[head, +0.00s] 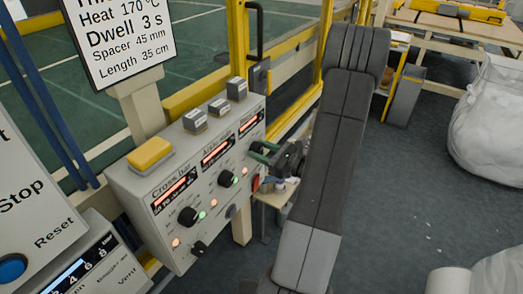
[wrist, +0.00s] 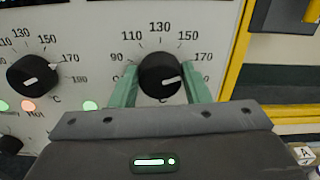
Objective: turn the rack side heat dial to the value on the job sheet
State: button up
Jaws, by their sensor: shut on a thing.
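The job sheet (head: 125,32) in the head view reads Heat 170 °C, Dwell 3 s, Spacer 45 mm and Length 35 cm. My gripper (head: 263,153) is at the right end of the control panel. In the wrist view its green fingers stand either side of a black heat dial (wrist: 158,74), shut on it. The scale around this dial shows 90 to 170. Its white pointer mark points right, close to the 170 side; the exact value is hard to tell. In the head view my gripper largely hides this dial.
The panel (head: 165,235) carries other black dials, a middle one (head: 225,179) and a left one (head: 187,216), with red displays and small lamps. A yellow button box (head: 151,154) sits on top. Yellow framing stands behind; dark floor lies to the right.

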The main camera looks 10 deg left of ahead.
jog(key=o, duration=1)
jog(key=shift+c, duration=0.2)
jog(key=shift+d, duration=0.1)
jog(key=b+v, duration=0.1)
jog(key=v, duration=1.2)
jog(key=shift+d, duration=0.35)
jog(key=shift+s, duration=0.1)
jog(key=p+x, duration=0.1)
jog(key=x, duration=1.3)
jog(key=shift+d, duration=0.1)
